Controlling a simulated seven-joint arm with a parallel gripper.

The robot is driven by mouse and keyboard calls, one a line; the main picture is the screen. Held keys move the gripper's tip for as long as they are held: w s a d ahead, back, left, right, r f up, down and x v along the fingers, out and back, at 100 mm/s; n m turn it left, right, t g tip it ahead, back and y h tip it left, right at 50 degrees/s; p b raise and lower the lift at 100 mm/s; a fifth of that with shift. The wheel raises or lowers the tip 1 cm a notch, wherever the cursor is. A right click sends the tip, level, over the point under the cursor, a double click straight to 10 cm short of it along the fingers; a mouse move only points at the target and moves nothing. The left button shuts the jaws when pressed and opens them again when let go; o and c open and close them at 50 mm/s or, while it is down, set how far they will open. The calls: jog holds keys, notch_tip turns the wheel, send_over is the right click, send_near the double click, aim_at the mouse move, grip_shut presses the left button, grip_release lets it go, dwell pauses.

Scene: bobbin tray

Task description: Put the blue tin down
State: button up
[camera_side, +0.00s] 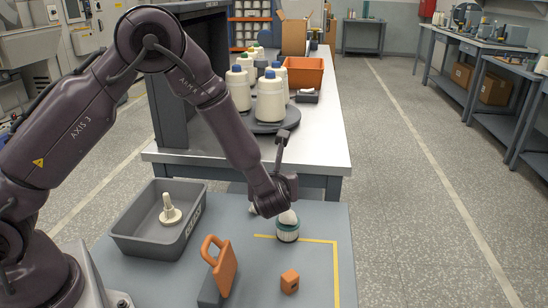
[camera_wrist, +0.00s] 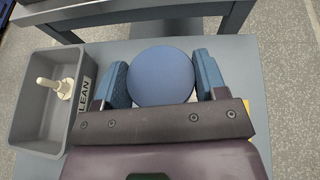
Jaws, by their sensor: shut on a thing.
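The blue tin (camera_wrist: 160,76) shows in the wrist view as a round blue top between the two blue finger pads of my gripper (camera_wrist: 163,90). In the side view, my gripper (camera_side: 272,207) points down over the grey table. A small round container with a teal and white band (camera_side: 288,230) is right below it, at the table's surface; I take it to be the same tin, mostly hidden at the top by the gripper. My gripper is shut on the tin. I cannot tell whether its base touches the table.
A grey bin (camera_side: 125,240) with a cream bobbin (camera_side: 170,210) stands to the left. An orange looped thing (camera_side: 224,268) and an orange cube (camera_side: 290,281) are nearer the front. Yellow tape (camera_side: 335,275) marks the table's right part. White bottles (camera_side: 270,97) stand on the bench behind.

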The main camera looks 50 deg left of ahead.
jog(key=shift+s+a+f+n+g+y, duration=0.35)
jog(key=shift+s+f+n+g, duration=0.9)
jog(key=shift+f+n+g, duration=0.75)
jog(key=shift+s+a+f+n+g+y, duration=0.25)
jog(key=shift+s+f+n+g, duration=0.95)
jog(key=shift+f+n+g, duration=0.8)
jog(key=shift+s+a+f+n+g+y, duration=0.35)
jog(key=shift+s+f+n+g, duration=0.9)
jog(key=shift+f+n+g, duration=0.75)
jog(key=shift+d+f+m+g, duration=0.15)
jog(key=shift+f+m+g, duration=0.2)
jog(key=shift+f, duration=0.4)
jog(key=o, duration=1)
jog(key=shift+o, duration=0.2)
